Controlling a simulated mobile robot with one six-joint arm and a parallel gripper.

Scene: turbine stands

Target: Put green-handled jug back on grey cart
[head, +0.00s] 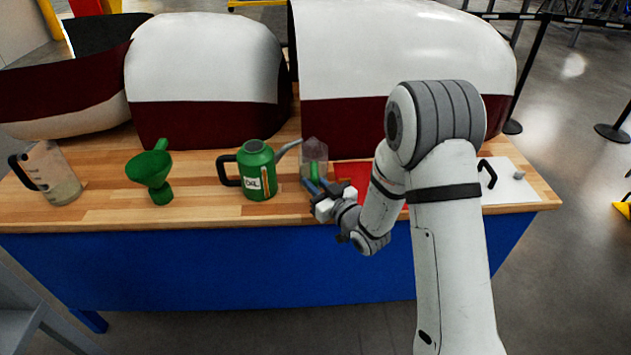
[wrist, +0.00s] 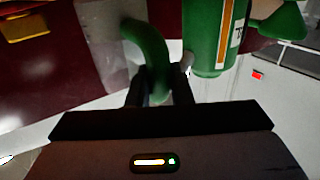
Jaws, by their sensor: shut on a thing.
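The green-handled jug (head: 314,150) is clear, with its green handle toward me, above the wooden bench beside the oil can. I cannot tell whether its base touches the bench. My gripper (head: 318,188) is shut on its handle. In the wrist view the curved green handle (wrist: 152,50) runs down between the fingers (wrist: 158,92), and part of the clear body (wrist: 105,40) shows behind it. A grey surface with legs (head: 22,290) at the lower left edge may be the grey cart; most of it is out of view.
On the bench (head: 110,212) stand a green oil can (head: 257,172), a green funnel (head: 150,172) and a clear black-handled jug (head: 52,172). A red mat (head: 352,172) lies right of the gripper, then a white board (head: 512,188). Large white-and-maroon covers (head: 205,75) fill the back.

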